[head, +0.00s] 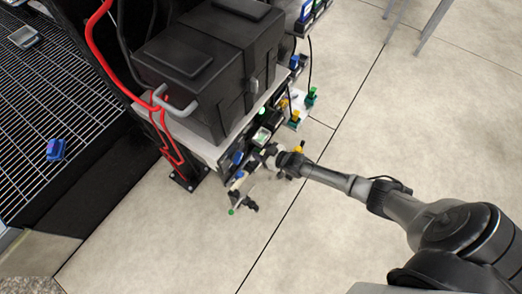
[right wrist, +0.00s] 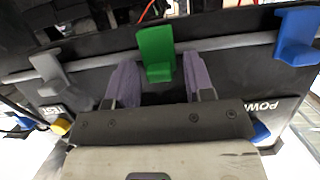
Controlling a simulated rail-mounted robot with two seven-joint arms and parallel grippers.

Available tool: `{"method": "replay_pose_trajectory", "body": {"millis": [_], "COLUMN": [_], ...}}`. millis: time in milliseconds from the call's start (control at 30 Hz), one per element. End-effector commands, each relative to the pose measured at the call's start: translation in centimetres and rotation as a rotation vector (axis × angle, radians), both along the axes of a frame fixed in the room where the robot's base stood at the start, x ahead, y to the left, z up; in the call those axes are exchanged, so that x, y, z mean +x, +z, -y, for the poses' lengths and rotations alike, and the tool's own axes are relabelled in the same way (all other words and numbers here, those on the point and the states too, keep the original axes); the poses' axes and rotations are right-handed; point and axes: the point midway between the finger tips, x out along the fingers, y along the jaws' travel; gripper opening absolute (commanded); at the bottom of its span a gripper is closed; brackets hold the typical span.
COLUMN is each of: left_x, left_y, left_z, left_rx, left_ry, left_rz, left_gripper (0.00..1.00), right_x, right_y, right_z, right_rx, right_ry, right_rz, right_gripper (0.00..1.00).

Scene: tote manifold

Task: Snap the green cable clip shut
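The green cable clip (right wrist: 156,52) shows at the top middle of the right wrist view, on a grey cable (right wrist: 222,42) that runs across a dark panel. Its top flap appears raised; I cannot tell its exact angle. My right gripper (right wrist: 160,80) is open, its two purple-grey fingers apart, one on each side of the clip's lower part. I cannot tell whether they touch the clip. In the head view my right gripper (head: 272,157) is at the front of the black cabinet's ledge, where the clip is not clearly visible. My left gripper is not in view.
In the right wrist view, a grey clip (right wrist: 52,72) is left of the green one and a blue clip (right wrist: 297,38) is right. Floor (head: 330,225) in front is clear.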

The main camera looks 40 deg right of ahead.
Motion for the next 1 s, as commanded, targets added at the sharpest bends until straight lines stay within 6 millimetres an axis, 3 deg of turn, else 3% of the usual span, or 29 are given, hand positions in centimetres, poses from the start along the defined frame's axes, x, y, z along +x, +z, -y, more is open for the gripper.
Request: {"method": "replay_pose_trajectory", "body": {"millis": [367, 1000], "left_x": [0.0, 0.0], "left_y": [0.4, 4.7], "left_z": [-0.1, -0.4], "left_rx": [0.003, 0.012], "left_ry": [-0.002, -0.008], "left_rz": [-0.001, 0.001], "left_gripper": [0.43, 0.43], "right_x": [-0.7, -10.8], "right_y": [0.3, 3.8], "right_z": [0.2, 3.0], "right_rx": [-0.001, -0.001], "right_ry": [0.0, 0.001], "right_rz": [-0.002, -0.002], "right_gripper": [0.51, 0.51]}}
